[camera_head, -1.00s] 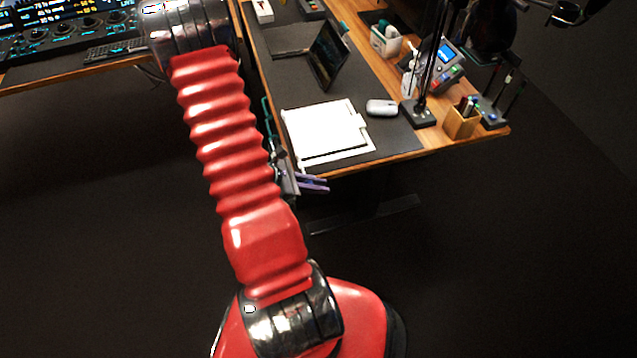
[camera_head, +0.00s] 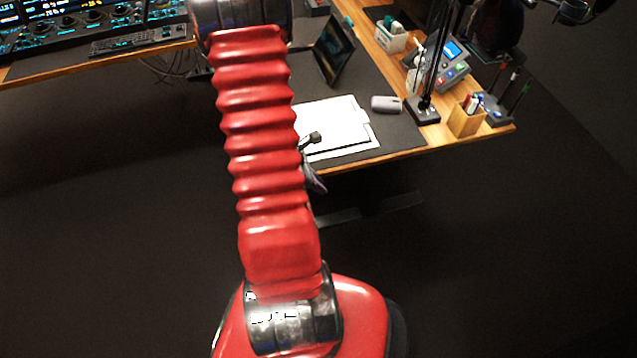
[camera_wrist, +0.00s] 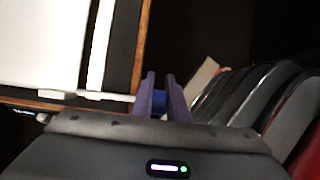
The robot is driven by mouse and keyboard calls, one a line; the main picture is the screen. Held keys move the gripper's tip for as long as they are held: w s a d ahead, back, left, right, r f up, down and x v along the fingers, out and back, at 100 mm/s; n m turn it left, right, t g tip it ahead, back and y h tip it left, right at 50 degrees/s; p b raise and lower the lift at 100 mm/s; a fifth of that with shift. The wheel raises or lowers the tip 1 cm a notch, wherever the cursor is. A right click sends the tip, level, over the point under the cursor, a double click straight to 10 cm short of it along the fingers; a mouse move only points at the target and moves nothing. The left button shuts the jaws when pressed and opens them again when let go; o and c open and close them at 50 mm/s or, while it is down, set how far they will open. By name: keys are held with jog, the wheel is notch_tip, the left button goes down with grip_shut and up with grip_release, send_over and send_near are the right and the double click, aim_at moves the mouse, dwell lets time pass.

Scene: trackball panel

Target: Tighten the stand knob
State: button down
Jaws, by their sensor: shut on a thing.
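My gripper shows in the wrist view (camera_wrist: 164,96), its two purple fingers shut on a small blue piece (camera_wrist: 160,102). A thin pale rod (camera_wrist: 108,97) runs left from the fingers across the desk edge and seems joined to the blue piece. In the head view, a purple finger (camera_head: 315,180) shows beside the desk's front edge, and the rest of the gripper is hidden behind my red arm. A small dark-ended piece (camera_head: 313,138) sticks out over the white papers there. I cannot pick out the stand knob for certain in either view.
The desk (camera_head: 430,152) holds white papers (camera_head: 345,120), a mouse (camera_head: 386,104), a dark tablet (camera_head: 334,48), a lamp base (camera_head: 423,112) and a wooden pen cup (camera_head: 465,120). A console desk (camera_head: 100,52) stands at the left. The dark floor between is clear.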

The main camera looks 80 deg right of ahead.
jog(key=shift+w+d, duration=0.1)
jog(key=shift+d, duration=0.05)
jog(key=c, duration=1.7)
grip_release()
jog(key=shift+w+r, duration=0.3)
jog(key=shift+r, duration=0.4)
jog(key=shift+a+v, duration=0.2)
jog(key=shift+v, duration=1.4)
jog(key=shift+a+v, duration=0.2)
jog(key=shift+v, duration=1.4)
jog(key=shift+f, duration=0.1)
